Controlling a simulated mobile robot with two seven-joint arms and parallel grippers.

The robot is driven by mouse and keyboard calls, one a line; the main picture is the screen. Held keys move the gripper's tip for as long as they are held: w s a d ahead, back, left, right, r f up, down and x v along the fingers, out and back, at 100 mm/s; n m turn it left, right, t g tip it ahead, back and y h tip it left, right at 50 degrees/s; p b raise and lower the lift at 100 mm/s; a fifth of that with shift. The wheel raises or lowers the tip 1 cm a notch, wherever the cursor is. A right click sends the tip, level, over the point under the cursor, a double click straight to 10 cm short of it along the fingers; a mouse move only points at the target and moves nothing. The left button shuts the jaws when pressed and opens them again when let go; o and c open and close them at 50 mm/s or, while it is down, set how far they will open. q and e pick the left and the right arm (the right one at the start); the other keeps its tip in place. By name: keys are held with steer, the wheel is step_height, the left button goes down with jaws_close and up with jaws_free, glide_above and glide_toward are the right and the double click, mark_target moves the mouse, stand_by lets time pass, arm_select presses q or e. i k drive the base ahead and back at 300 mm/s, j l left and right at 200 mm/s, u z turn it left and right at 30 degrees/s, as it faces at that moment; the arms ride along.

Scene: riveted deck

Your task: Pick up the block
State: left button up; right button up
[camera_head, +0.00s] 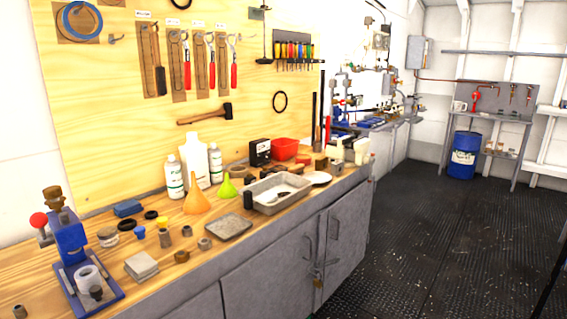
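A small blue block-like item (128,208) lies on the wooden workbench (62,256), near the pegboard wall at the left. Small brown block-like pieces stand farther along the bench, by the red bin (284,148). I cannot tell which of these is the task's block. A stack of light grey square pads (141,266) lies near the bench's front edge. Neither of my grippers shows in this view.
A blue press (72,245) stands at the bench's near left end. Funnels (196,196), white bottles (196,160), a metal tray (277,193) and several small parts crowd the bench. Grey cabinets (270,268) are below. The dark floor (440,240) at right is clear; a blue drum (463,155) stands beyond.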

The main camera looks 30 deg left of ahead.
mark_target(321, 163)
steer(key=i+l+u, duration=0.1)
steer(key=i+u, duration=0.25)
steer(key=i+l+u, duration=0.3)
steer(key=i, duration=0.15)
steer(key=i+l+u, duration=0.3)
steer(key=i+l, duration=1)
steer(key=i, duration=0.1)
